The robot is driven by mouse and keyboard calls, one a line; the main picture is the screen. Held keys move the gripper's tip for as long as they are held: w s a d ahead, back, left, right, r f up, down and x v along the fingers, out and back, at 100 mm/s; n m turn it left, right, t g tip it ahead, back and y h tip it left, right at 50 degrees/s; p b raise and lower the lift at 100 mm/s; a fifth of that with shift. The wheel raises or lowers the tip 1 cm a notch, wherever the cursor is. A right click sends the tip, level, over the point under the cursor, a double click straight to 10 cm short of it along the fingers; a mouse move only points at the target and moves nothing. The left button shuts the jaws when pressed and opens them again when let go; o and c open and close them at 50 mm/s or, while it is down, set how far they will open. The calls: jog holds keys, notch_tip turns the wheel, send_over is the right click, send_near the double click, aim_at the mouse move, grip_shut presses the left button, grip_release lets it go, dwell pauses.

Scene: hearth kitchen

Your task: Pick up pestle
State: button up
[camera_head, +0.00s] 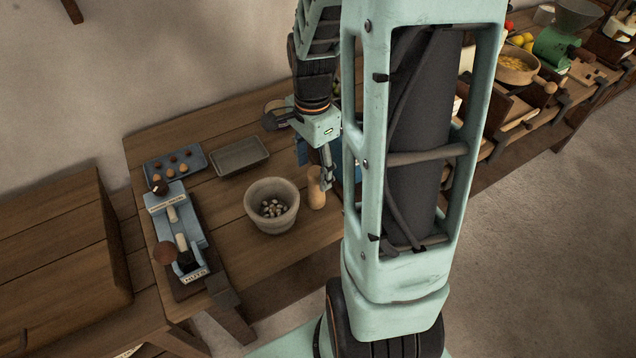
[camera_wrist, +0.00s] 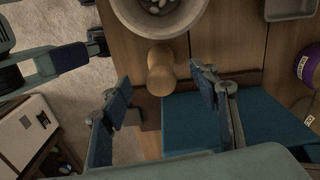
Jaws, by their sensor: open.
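The pestle (camera_head: 317,188) is a light wooden piece with a waisted shape. It stands upright on the table just right of the stone mortar (camera_head: 258,213). In the wrist view the pestle (camera_wrist: 161,72) lies between the two fingers, below the mortar rim (camera_wrist: 180,28). My gripper (camera_head: 326,182) is open and points down at the pestle, with one finger on each side in the wrist view (camera_wrist: 160,84). No finger clearly touches it. My arm hides part of the table behind. The mortar holds several small pale, pebble-like pieces.
A grey tray (camera_head: 240,165) and a blue tray with several small round items (camera_head: 151,176) stand at the back. A blue-and-white device (camera_head: 190,225) is at the left. A blue flat-topped object (camera_wrist: 270,120) is close beside the gripper. The table's front edge is near the pestle.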

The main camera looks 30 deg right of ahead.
aim_at(313, 181)
notch_tip(313, 181, down, 5)
jog(key=shift+a+r, duration=0.1)
jog(key=shift+r, duration=0.1)
jog(key=shift+d+f, duration=0.2)
jog(key=shift+f, duration=1.15)
jog(key=shift+d+f, duration=0.15)
jog(key=shift+f, duration=1.15)
jog(key=shift+c, duration=0.6)
grip_shut()
